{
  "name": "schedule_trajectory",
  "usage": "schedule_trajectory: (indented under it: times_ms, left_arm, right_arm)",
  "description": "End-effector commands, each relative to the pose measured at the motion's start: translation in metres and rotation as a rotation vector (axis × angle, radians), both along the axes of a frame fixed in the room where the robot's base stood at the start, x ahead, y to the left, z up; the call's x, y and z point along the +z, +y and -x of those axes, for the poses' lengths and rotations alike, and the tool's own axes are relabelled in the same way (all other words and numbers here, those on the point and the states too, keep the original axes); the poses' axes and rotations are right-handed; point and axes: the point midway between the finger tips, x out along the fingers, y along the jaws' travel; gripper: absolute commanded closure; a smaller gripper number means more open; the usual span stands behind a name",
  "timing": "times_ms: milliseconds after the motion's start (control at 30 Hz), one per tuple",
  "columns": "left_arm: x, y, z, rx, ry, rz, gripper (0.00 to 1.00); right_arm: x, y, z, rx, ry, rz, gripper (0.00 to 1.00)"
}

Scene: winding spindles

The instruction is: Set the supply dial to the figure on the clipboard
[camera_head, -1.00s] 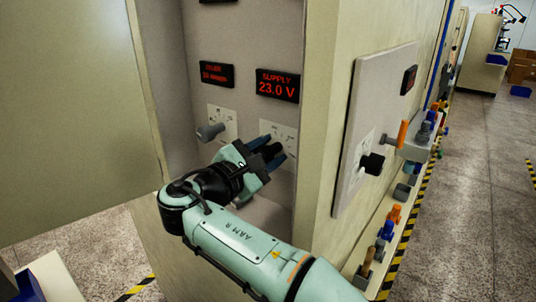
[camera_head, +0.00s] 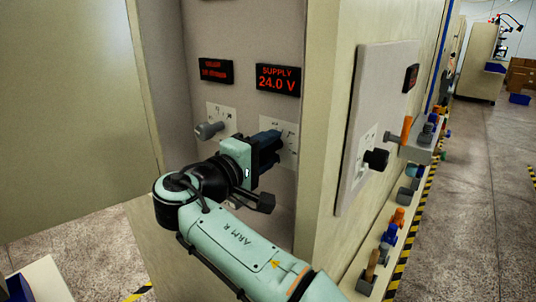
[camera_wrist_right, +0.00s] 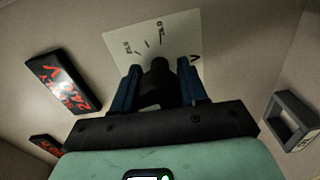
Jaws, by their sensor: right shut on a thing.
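The supply display (camera_head: 278,80) reads 24.0 V in red on the cabinet's inner panel. It also shows tilted in the right wrist view (camera_wrist_right: 66,82). The dark supply dial (camera_wrist_right: 158,84) sits on a white scale plate (camera_wrist_right: 155,45) below the display. My right gripper (camera_head: 272,143) is shut on the dial, with a blue finger on each side of it, and hides it in the head view. The clipboard is not in view. My left gripper is not in view.
A grey knob (camera_head: 208,130) with its own plate and a smaller red display (camera_head: 216,71) is just left. The cabinet's side carries a panel with a black knob (camera_head: 376,159). An open door (camera_head: 70,110) stands at left. A shelf with several spindles runs along the right.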

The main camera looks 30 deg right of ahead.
Motion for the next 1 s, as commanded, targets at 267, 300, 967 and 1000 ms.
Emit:
schedule_trajectory:
  times_ms: [267,300,967,1000]
  left_arm:
    - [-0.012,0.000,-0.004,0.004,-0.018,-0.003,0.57]
    - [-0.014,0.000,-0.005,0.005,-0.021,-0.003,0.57]
    - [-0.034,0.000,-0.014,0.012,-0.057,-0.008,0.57]
    - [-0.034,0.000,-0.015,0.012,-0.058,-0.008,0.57]
  right_arm:
    - [-0.003,0.001,-0.001,0.001,-0.241,-0.103,0.88]
    - [-0.003,0.001,-0.001,0.002,-0.276,-0.116,0.88]
    - [-0.001,0.001,0.000,0.001,-0.761,-0.317,0.88]
    - [-0.001,0.001,0.000,0.002,-0.778,-0.324,0.88]
